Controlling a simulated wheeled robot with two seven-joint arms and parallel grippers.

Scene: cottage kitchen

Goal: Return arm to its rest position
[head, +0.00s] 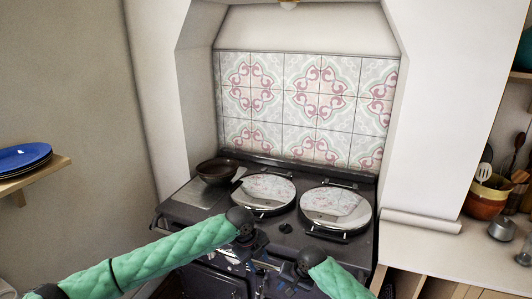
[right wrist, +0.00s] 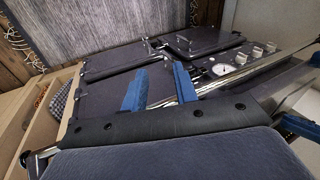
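My left arm, in a green quilted sleeve, reaches in from the left of the head view to the stove's front. My left gripper (head: 243,258) is dark and points down there; its fingers are too small and dark to tell open from shut.
The black stove (head: 190,210) has two round chrome lids (head: 335,206) and a dark bowl (head: 217,170) on top. Blue plates (head: 22,157) sit on a shelf at left. A utensil pot (head: 486,197) stands on the right counter. The stove's knobs and gauge (right wrist: 221,70) lie close to my right gripper.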

